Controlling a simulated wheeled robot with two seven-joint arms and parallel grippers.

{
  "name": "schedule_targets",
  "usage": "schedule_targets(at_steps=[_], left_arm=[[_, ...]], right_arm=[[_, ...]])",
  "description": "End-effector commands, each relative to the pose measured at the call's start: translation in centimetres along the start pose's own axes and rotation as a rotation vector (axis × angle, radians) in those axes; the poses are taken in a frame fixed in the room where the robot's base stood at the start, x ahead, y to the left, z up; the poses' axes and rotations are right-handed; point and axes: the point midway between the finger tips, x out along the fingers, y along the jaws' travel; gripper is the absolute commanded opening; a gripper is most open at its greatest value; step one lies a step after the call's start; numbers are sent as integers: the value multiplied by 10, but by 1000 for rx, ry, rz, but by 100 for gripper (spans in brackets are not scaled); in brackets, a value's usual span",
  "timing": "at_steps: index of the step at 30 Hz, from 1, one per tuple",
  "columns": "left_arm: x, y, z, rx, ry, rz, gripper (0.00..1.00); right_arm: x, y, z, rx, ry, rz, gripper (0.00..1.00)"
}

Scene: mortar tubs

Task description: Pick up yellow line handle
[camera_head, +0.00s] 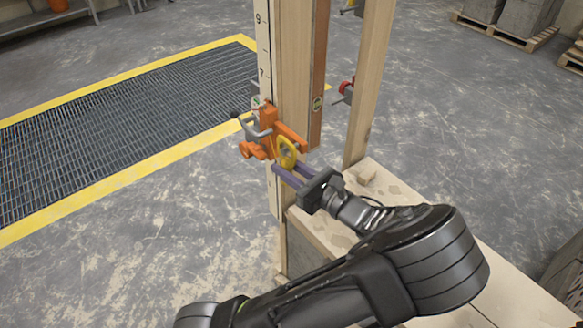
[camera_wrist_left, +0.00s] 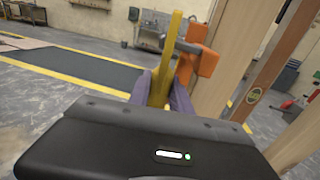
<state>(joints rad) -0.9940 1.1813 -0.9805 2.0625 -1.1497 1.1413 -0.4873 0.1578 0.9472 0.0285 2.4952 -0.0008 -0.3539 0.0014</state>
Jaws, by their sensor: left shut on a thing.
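Whether the handle still touches the clamp cannot be told. My right gripper is not in view.
The wooden post (camera_head: 293,75) carries a number scale and an orange-brown level (camera_head: 319,75). A second post (camera_head: 370,80) stands to its right. A pale, stained board top (camera_head: 400,185) lies below the arm. A yellow-edged floor grate (camera_head: 110,120) is at left, with open floor around.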

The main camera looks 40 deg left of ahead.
Motion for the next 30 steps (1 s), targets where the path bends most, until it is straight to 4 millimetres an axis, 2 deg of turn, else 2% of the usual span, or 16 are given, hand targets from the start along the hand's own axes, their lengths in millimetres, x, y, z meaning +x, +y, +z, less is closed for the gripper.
schedule_targets(at_steps=[14,15,17,21,30], left_arm=[[20,132,-1,5,1,0,0],[22,138,4,4,-1,0,0],[23,139,13,3,-8,-3,0],[24,148,11,2,-9,-4,0],[26,163,2,1,0,0,0]], right_arm=[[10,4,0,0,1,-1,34],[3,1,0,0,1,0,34],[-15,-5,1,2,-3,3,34],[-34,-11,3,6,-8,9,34],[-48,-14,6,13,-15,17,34]])
